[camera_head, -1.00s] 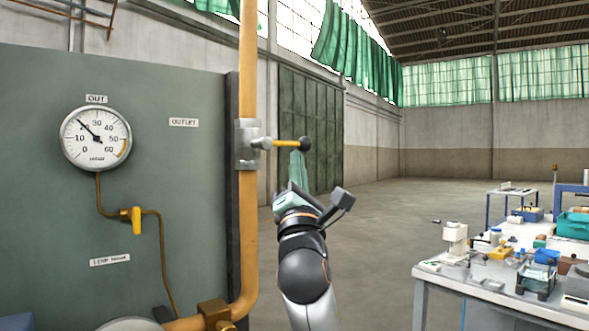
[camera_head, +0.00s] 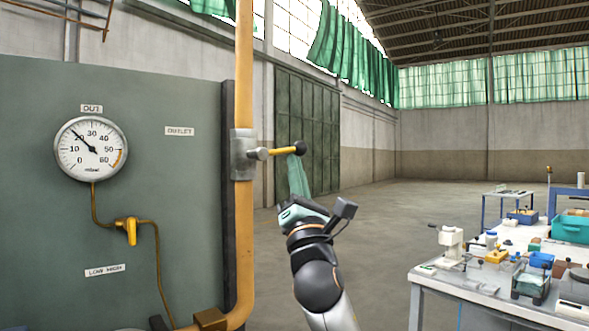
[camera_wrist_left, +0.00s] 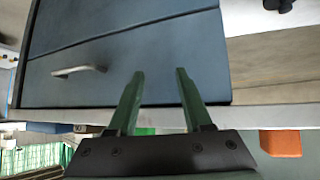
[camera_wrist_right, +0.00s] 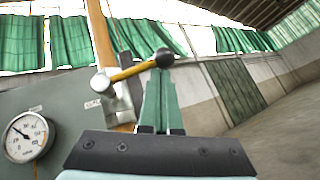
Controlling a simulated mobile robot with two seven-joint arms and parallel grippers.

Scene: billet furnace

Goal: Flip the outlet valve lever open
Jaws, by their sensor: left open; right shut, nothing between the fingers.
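The outlet valve lever (camera_head: 282,151) is a yellow bar with a black ball knob, sticking out to the right, nearly level, from the grey valve body (camera_head: 243,154) on the yellow vertical pipe. My right gripper (camera_head: 297,160) is shut and empty, with its green fingertips at the lever's outer end, just below the knob. In the right wrist view the lever (camera_wrist_right: 134,71) crosses near the fingertips of the right gripper (camera_wrist_right: 162,75); I cannot tell whether they touch. My left gripper (camera_wrist_left: 157,75) is open and empty, facing a blue drawer front.
The green panel (camera_head: 150,230) carries an OUT gauge (camera_head: 91,149), an OUTLET label (camera_head: 179,131) and a small yellow valve (camera_head: 130,230). A cluttered workbench (camera_head: 480,285) stands at the right. The floor between is clear.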

